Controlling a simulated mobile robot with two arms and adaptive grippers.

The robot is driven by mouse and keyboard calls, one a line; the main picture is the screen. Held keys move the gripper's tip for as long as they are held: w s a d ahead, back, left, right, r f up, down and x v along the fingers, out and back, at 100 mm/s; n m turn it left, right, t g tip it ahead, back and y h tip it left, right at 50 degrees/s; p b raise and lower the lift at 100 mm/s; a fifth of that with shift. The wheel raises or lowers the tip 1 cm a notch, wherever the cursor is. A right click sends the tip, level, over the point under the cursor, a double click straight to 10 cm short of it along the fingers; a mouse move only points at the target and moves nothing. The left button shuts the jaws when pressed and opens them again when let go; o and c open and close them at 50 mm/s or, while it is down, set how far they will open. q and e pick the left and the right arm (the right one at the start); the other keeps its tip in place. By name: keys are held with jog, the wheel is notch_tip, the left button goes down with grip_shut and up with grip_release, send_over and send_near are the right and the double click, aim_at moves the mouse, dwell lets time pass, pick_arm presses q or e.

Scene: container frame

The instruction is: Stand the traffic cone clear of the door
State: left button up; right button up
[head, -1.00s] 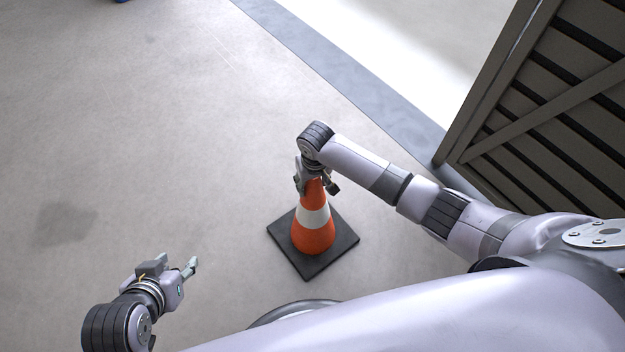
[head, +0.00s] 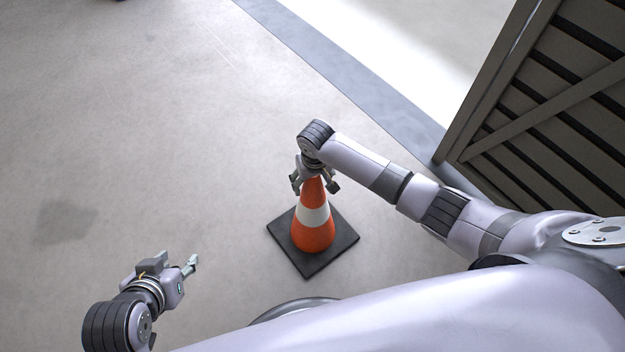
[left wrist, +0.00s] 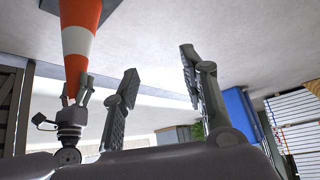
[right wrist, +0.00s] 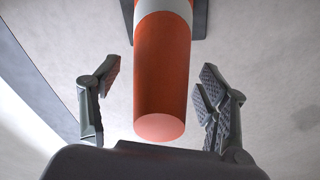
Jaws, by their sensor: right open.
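The orange traffic cone (head: 313,232) with a white band stands upright on its black square base (head: 305,262) on the floor. It also shows in the left wrist view (left wrist: 80,22) and the right wrist view (right wrist: 162,80). My right gripper (head: 315,188) is at the cone's top; in the right wrist view its fingers (right wrist: 160,98) are spread on either side of the cone, with gaps on both sides. My left gripper (head: 187,275) is to the left of the cone, open and empty, its fingers (left wrist: 157,70) apart. The slatted door (head: 560,110) is at the upper right.
A grey threshold strip (head: 340,65) runs diagonally beside a bright opening at the top. The floor (head: 130,130) to the left of the cone is clear. A blue object (left wrist: 238,112) and white stacked shelving (left wrist: 298,125) show in the left wrist view.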

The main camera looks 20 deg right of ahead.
jog(key=r+p, duration=0.2)
jog(key=r, duration=0.2)
jog(key=shift+s+r, duration=0.2)
pick_arm(q)
jog(key=s+a+g+y+p, duration=0.1)
jog(key=s+a+g+p, duration=0.1)
jog(key=s+g, duration=0.35)
pick_arm(e)
jog(key=r, duration=0.4)
jog(key=shift+s+r, duration=0.15)
jog(key=shift+s, duration=0.1)
jog(key=r, duration=0.2)
jog(key=shift+s+r, duration=0.2)
jog(key=shift+r, duration=0.15)
jog(key=shift+s+r+p, duration=0.1)
jog(key=shift+r+p, duration=0.25)
jog(key=s+a+f+n+t+y, duration=0.1)
jog(key=s+a+f+n+y, duration=0.15)
jog(key=s, duration=0.85)
pick_arm(q)
jog(key=shift+t, duration=0.75)
notch_tip(320, 180, down, 5)
jog(key=shift+d+r, duration=0.1)
pick_arm(e)
jog(key=s+d+r+t+h, duration=0.1)
jog(key=s+d+h, duration=0.1)
jog(key=s+d, duration=0.6)
jog(key=s, duration=0.3)
jog(key=shift+s, duration=0.25)
